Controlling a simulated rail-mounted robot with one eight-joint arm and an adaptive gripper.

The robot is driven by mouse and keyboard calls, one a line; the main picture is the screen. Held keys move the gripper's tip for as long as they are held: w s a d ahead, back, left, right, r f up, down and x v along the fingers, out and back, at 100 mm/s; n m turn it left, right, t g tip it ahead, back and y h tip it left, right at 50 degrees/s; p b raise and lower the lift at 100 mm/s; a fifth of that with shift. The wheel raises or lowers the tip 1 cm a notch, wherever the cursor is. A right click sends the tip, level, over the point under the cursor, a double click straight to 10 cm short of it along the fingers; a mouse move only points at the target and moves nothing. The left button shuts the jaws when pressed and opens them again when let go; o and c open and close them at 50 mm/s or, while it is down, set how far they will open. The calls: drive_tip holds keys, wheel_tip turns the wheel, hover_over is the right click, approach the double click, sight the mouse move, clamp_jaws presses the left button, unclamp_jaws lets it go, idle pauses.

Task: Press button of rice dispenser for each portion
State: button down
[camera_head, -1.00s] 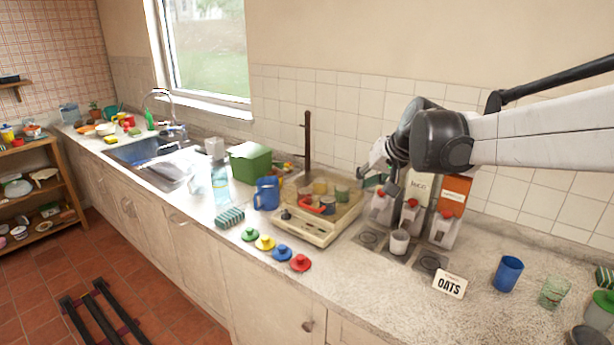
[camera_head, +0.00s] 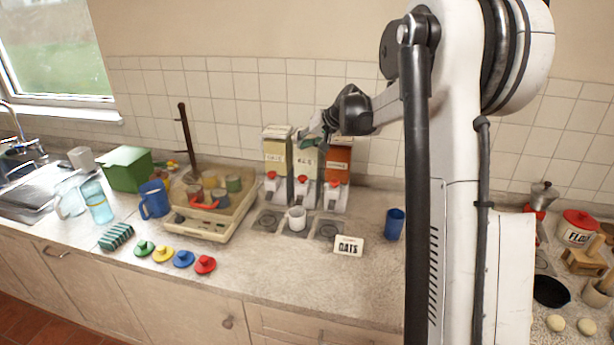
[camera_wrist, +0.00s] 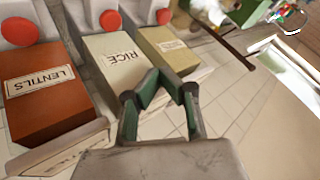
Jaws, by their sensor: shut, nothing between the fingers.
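Three dispensers stand side by side against the tiled wall. The rice dispenser (camera_head: 305,163) is in the middle, with its red button (camera_head: 302,179) on a white front. In the wrist view its box is labelled RICE (camera_wrist: 118,58), and its button (camera_wrist: 110,20) is at the top. A white cup (camera_head: 297,218) stands below the rice dispenser; its inside cannot be told. My gripper (camera_head: 303,138) is at the upper part of the rice box. In the wrist view its green fingers (camera_wrist: 159,72) meet at the tips in front of the box, apart from the button. It is shut and empty.
The lentils dispenser (camera_head: 338,160) is to the right of rice, another dispenser (camera_head: 276,153) to the left. A tray (camera_head: 205,225) with cups is at the left. The front counter is mostly clear.

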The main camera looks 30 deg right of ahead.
sight(303, 177)
drive_tip(key=shift+f, duration=0.15)
idle(0.3)
drive_tip(key=shift+f+b, duration=2.4)
drive_tip(key=shift+f, duration=1.85)
drive_tip(key=shift+f, duration=0.1)
drive_tip(key=shift+f+b, duration=0.35)
drive_tip(key=shift+b, duration=0.1)
drive_tip(key=shift+f+b, duration=0.5)
drive_tip(key=shift+f, duration=0.15)
drive_tip(key=shift+r+p, duration=0.5)
drive_tip(key=shift+r, duration=0.65)
drive_tip(key=shift+r+p, duration=1.15)
drive_tip(key=shift+r, duration=1.3)
